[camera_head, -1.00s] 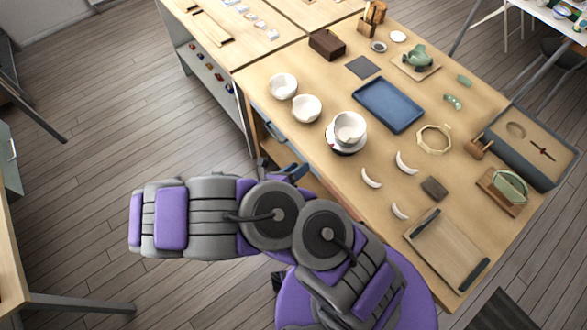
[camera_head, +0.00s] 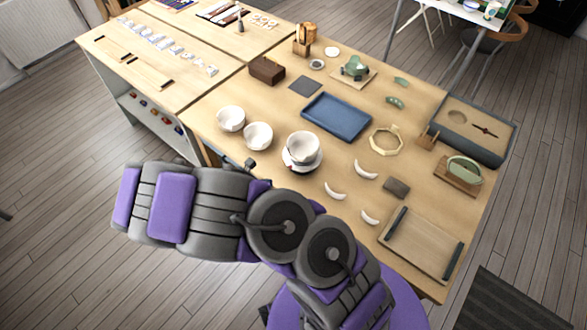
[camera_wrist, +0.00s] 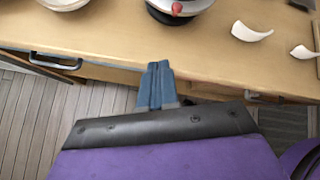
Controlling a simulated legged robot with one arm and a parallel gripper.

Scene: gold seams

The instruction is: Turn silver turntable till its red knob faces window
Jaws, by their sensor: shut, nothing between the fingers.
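The silver turntable (camera_head: 300,163) stands near the left front edge of the table and carries a white bowl (camera_head: 303,146). In the wrist view only the near side of the turntable (camera_wrist: 158,13) shows, at the top edge. Its red knob (camera_wrist: 177,8) points towards my gripper there. My gripper (camera_wrist: 156,68) has its blue fingers together and empty, in front of the table edge, apart from the turntable. In the head view my arm hides the gripper. I cannot make out a window in these frames.
Two white bowls (camera_head: 230,118) (camera_head: 258,136) stand left of the turntable. White curved shards (camera_head: 335,191) lie to its right, and a blue tray (camera_head: 337,117) lies behind it. A drawer handle (camera_wrist: 52,66) sticks out below the table edge.

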